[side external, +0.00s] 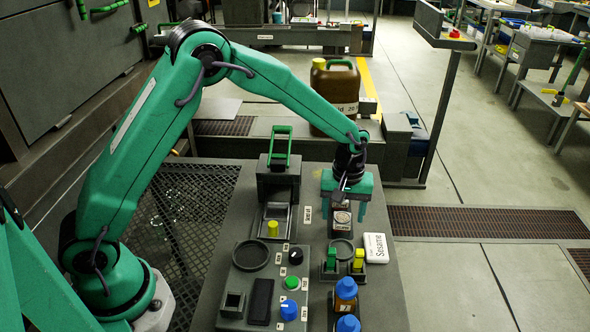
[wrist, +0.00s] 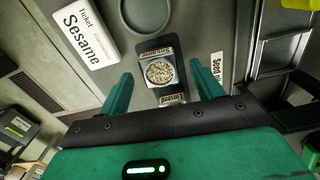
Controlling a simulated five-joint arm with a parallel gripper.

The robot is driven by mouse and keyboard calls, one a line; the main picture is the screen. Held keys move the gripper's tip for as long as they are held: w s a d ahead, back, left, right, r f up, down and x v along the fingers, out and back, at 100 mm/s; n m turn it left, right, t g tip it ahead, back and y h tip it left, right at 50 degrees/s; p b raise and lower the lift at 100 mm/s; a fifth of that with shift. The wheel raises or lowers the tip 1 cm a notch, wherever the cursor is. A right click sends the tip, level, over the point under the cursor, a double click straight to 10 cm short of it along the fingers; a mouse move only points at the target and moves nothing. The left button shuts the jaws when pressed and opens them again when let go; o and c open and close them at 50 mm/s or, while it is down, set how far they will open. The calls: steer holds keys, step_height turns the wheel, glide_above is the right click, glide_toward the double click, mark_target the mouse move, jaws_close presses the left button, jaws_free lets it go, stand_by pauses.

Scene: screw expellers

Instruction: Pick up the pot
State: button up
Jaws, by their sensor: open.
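The pot (wrist: 159,72), small and filled with speckled seeds, stands on a dark base with white labels. In the wrist view it lies between the two green fingers of my gripper (wrist: 159,70), with a gap on both sides. In the side view the pot (side external: 341,218) shows beneath my gripper (side external: 347,205), whose fingers point down and are spread open. Nothing is held. The pot's lower part is hard to see in both views.
A white Sesame ticket (side external: 376,247) lies right of a round recess (side external: 342,249). Blue-capped bottles (side external: 346,289) stand in front. A control panel with a blue knob (side external: 289,311) and a press with a green handle (side external: 280,143) are to the left. A brown jug (side external: 335,95) stands behind.

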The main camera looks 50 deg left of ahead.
steer(key=shift+f, duration=1.3)
steer(key=c, duration=1.2)
steer(key=shift+o, duration=0.2)
steer(key=shift+r, duration=0.2)
steer(key=shift+r, duration=0.55)
steer(key=r, duration=0.3)
steer(key=shift+s+d+r, duration=0.1)
steer(key=shift+s+d, duration=0.15)
steer(key=shift+d, duration=0.05)
steer(key=s+d+r, duration=0.6)
steer(key=s+d, duration=0.1)
steer(key=shift+s+d+r, duration=0.2)
steer(key=shift+s+d, duration=0.15)
steer(key=shift+d, duration=0.05)
